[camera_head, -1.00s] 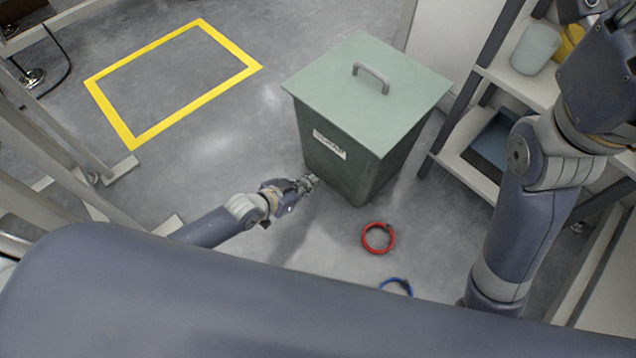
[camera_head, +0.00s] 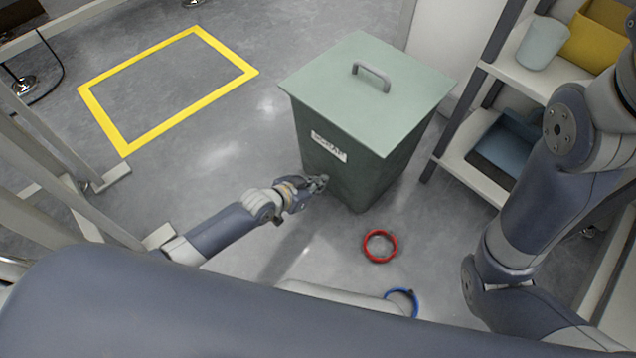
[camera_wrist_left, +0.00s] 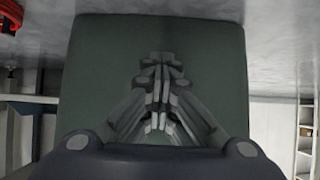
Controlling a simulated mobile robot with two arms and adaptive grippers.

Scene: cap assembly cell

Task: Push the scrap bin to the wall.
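The scrap bin (camera_head: 357,175) is a green, tapered box with a pale green lid, a grey handle and a white label. It stands upright on the grey floor, right of centre in the head view. My left gripper (camera_head: 322,182) is at the lower part of the bin's front left face, at or very near the surface. In the left wrist view the bin's green face (camera_wrist_left: 215,70) fills the middle behind the fingers (camera_wrist_left: 162,70), which are drawn together with nothing seen between them. My right arm stands at the right of the head view, but its gripper is out of frame.
A yellow floor outline (camera_head: 190,138) encloses empty floor at the left. A red ring (camera_head: 380,259) and a blue ring (camera_head: 414,300) lie in front of the bin. A shelf (camera_head: 470,170) with containers stands right of it. A pale wall panel (camera_head: 445,45) is behind.

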